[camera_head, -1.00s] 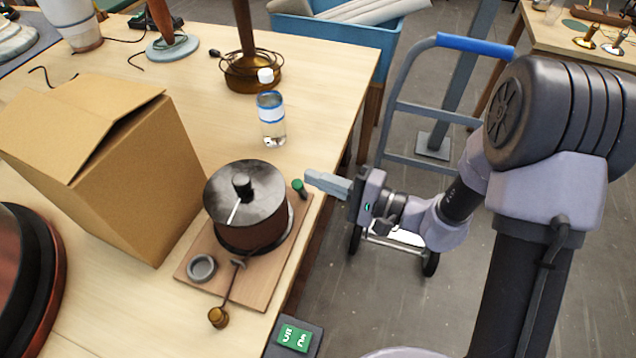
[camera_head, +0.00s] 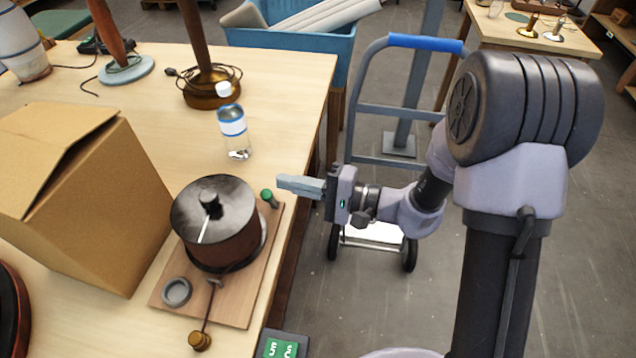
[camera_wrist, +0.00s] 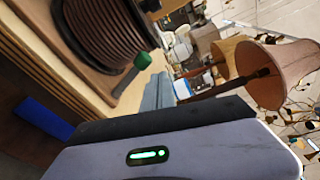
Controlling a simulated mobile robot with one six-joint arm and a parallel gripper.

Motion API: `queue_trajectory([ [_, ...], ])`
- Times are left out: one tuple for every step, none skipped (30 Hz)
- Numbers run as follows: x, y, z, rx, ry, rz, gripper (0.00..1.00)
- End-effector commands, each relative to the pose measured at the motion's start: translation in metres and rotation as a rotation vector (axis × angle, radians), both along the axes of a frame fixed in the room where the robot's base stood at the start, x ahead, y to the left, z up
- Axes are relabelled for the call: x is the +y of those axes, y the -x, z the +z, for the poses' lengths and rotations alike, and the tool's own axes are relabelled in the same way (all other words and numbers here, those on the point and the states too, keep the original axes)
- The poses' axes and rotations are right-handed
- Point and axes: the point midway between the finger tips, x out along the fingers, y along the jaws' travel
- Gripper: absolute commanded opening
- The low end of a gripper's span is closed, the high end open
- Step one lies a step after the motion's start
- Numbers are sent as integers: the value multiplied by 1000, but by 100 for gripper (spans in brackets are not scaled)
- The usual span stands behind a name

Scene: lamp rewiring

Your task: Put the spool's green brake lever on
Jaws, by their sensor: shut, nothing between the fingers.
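The spool (camera_head: 222,232) is a dark reddish-brown drum with a grey top, on a wooden board (camera_head: 240,308) at the table's right edge. Its green brake lever (camera_head: 268,197) is a short green-capped handle at the spool's back right; it also shows in the wrist view (camera_wrist: 143,60), where its dark stem leans beside the coiled winding (camera_wrist: 100,32). Which brake position it is in, I cannot tell. My gripper (camera_head: 284,185) is shut and empty, its fingertips just right of the green knob, apparently close beside it. Contact cannot be made out.
A cardboard box (camera_head: 90,200) stands left of the spool. A water bottle (camera_head: 233,130) and a lamp base (camera_head: 212,92) stand behind. A grey ring (camera_head: 177,291) and brass-knobbed rod (camera_head: 200,340) are at the board's front. A hand truck (camera_head: 355,115) stands on the floor beyond the table edge.

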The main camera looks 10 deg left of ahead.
Motion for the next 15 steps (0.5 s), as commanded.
queue_trajectory([
  [-5, -9, 4, -4, -1, -4, 0],
  [-8, -14, 7, -5, -1, -5, 0],
  [-15, -16, 9, -2, -1, -7, 0],
  [-24, -14, 9, 2, -2, -9, 0],
  [-32, -12, 9, 2, -3, -10, 0],
  [-41, -10, 9, 3, -3, -11, 0],
  [-49, -9, 8, 2, -4, -10, 0],
  [-56, -7, 8, 2, -4, -10, 0],
  [-65, -5, 8, 1, -4, -10, 0],
  [-71, -4, 7, 0, -4, -10, 0],
  [-77, -3, 7, 0, -4, -10, 0],
  [-84, -1, 6, 1, -5, -10, 0],
  [-88, 0, 6, 1, -5, -11, 0],
  [-92, 1, 6, 0, -4, -9, 0],
  [-97, 2, 5, -1, -5, -9, 0],
])
